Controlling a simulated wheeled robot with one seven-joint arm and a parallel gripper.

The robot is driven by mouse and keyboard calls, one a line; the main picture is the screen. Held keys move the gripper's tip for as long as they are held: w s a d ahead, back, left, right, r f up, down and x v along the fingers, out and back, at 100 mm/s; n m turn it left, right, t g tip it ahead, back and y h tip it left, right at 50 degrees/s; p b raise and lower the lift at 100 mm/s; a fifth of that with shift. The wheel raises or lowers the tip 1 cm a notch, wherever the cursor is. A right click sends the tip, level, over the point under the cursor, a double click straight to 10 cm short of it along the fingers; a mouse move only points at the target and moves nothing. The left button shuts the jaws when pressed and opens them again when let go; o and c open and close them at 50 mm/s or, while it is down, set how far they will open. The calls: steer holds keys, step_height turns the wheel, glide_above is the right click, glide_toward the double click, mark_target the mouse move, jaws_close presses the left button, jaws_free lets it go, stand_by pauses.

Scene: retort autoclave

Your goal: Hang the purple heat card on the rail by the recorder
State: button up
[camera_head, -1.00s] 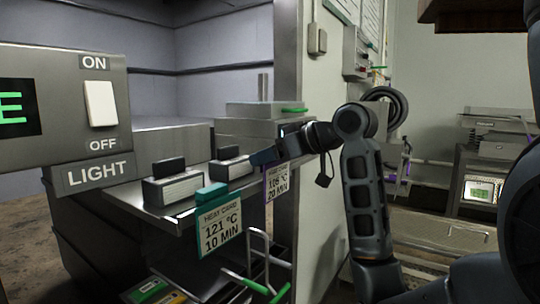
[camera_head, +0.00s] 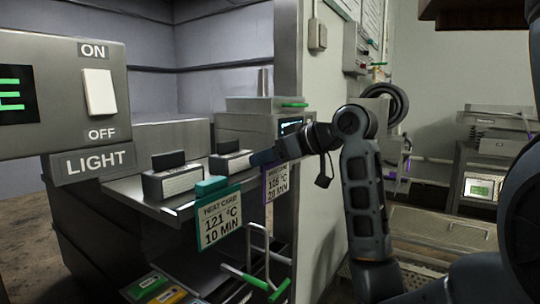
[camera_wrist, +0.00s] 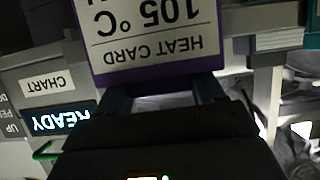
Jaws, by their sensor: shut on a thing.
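The purple heat card (camera_head: 276,181) reads 105 °C, 20 MIN and hangs down from my gripper (camera_head: 258,159). My gripper is shut on its top edge, at the front of the grey bench. In the wrist view the card (camera_wrist: 150,45) is upside down, with a purple band by the fingers (camera_wrist: 165,95). The recorder (camera_head: 290,126) stands behind my gripper, partly hidden by my arm; in the wrist view its panel (camera_wrist: 45,95) shows READY and CHART labels. I cannot make out the rail by the recorder.
A teal heat card (camera_head: 219,220) reading 121 °C, 10 MIN hangs at the bench front, left of the purple one. Two grey blocks (camera_head: 174,182) stand on the bench. A green-handled wire frame (camera_head: 255,278) is below. A light switch panel (camera_head: 95,95) is near at left.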

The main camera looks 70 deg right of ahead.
steer(key=shift+f+b, duration=0.4)
steer(key=shift+f, duration=0.4)
steer(key=o, duration=1.1)
steer(key=shift+s+r, duration=0.1)
steer(key=v, duration=0.7)
steer(key=shift+s, duration=0.25)
steer(key=shift+s+a+r, duration=0.1)
